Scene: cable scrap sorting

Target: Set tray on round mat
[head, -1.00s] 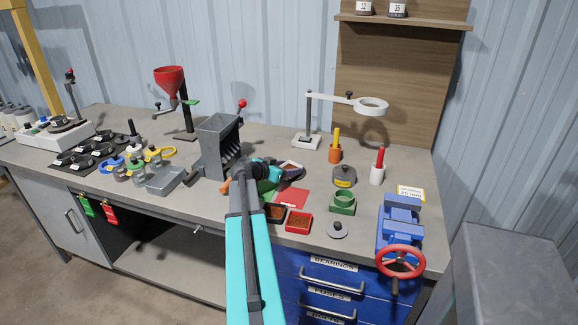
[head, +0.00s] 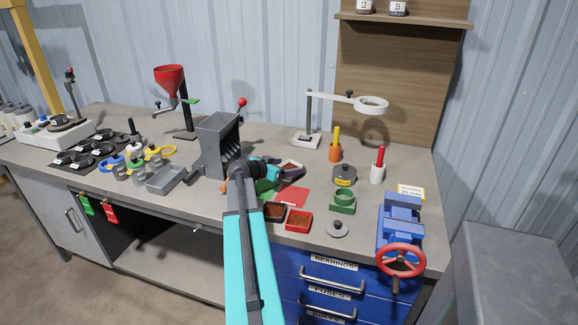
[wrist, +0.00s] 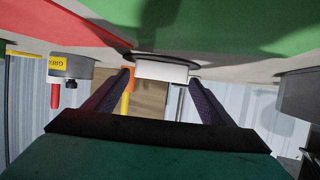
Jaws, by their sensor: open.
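A small white tray (head: 293,164) with brown granules stands on the bench beside the grey hopper. In the wrist view the white tray (wrist: 162,72) appears upside down, resting on a dark round mat (wrist: 138,57). The tray seems to lie within the mat's outline. My gripper (head: 287,173) is open, low over the bench at the tray. Its two dark fingers (wrist: 160,84) are spread, one toward each side of the tray, with gaps visible. In the head view the mat is mostly hidden by my gripper and the tray.
A black tray (head: 274,211) and a red tray (head: 298,221) stand in front. The grey hopper (head: 217,143) is close on the left.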

